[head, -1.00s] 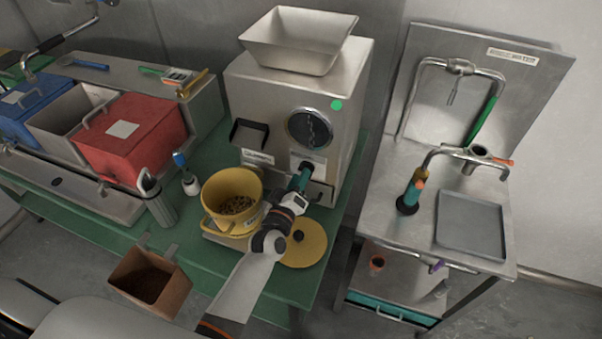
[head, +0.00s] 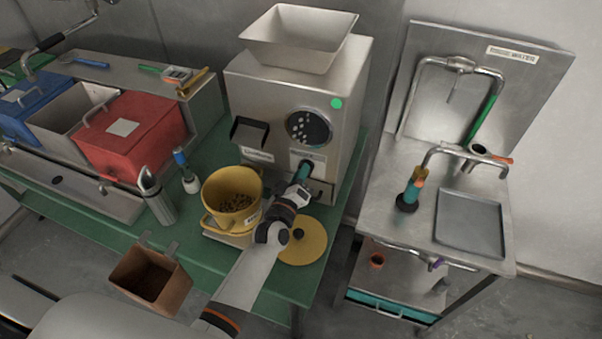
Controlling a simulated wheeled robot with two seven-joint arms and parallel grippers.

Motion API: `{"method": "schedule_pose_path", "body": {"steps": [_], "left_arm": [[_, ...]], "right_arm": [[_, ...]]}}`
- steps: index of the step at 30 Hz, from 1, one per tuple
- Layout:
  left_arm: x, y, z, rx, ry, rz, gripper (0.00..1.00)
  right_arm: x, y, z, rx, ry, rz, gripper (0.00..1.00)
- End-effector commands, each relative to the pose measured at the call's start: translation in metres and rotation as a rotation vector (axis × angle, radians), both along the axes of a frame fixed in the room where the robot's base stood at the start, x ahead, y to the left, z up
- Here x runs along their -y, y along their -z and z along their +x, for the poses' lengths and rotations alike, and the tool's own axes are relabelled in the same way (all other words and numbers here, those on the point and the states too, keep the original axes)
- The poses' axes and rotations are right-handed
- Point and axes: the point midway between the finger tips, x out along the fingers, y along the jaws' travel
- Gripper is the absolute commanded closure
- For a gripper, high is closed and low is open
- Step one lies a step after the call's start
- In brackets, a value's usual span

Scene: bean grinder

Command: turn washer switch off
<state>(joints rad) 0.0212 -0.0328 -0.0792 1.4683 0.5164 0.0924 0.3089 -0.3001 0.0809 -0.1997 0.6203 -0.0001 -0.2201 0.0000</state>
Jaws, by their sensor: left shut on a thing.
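A steel grinder (head: 265,105) with a hopper on top stands on the green table. A dark round front window (head: 310,128) shows pale specks, and a green dot sits at its upper right. My left gripper (head: 300,182) is at the grinder's lower front, shut on a small teal handle (head: 303,171) below the window. The gripper partly hides the handle, so its exact position is unclear. My right gripper is not in view.
A yellow bowl of beans (head: 232,198) stands left of my gripper. A yellow lid (head: 303,242) lies right of my wrist. A grey tray (head: 470,222) lies on the station.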

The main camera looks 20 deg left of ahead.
Motion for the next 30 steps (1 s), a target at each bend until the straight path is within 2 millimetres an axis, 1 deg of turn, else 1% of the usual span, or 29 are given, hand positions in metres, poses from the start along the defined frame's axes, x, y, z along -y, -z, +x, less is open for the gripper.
{"method": "schedule_pose_path", "body": {"steps": [8, 24, 30], "left_arm": [[0.0, -0.001, 0.0, 0.004, -0.001, 0.131, 1.0], [0.002, -0.002, 0.0, 0.019, 0.0, 0.6, 1.0], [0.003, -0.001, 0.0, 0.023, 0.001, 0.734, 1.0]], "right_arm": [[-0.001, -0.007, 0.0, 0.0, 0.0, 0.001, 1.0], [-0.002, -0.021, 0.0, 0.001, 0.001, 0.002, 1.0], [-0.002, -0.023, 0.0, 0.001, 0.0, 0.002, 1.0]]}}
